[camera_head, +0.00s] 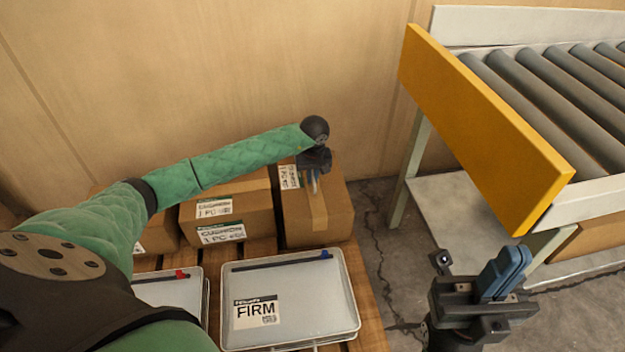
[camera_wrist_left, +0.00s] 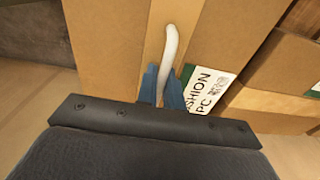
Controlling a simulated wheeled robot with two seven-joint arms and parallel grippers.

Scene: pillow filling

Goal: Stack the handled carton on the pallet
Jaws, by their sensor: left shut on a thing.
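The handled carton (camera_head: 335,208) is a brown box with a tape strip and a white label, at the back right of the wooden pallet (camera_head: 369,302). Its pale curved handle (camera_wrist_left: 170,50) rises between the blue fingers in the left wrist view. My left gripper (camera_head: 313,185) is shut on this handle, above the carton top. The carton looks upright, beside another carton; I cannot tell whether its base touches the slats. My right gripper (camera_head: 505,268) is off the pallet at the lower right, apart from the carton; its finger gap is unclear.
A labelled cushion carton (camera_head: 255,205) stands just left, with another partly behind my left arm. Clear flat cases, one marked FIRM (camera_head: 315,285), lie at the pallet's front. A roller conveyor (camera_head: 560,100) with a yellow end board (camera_head: 480,125) stands right. A wall closes the back.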

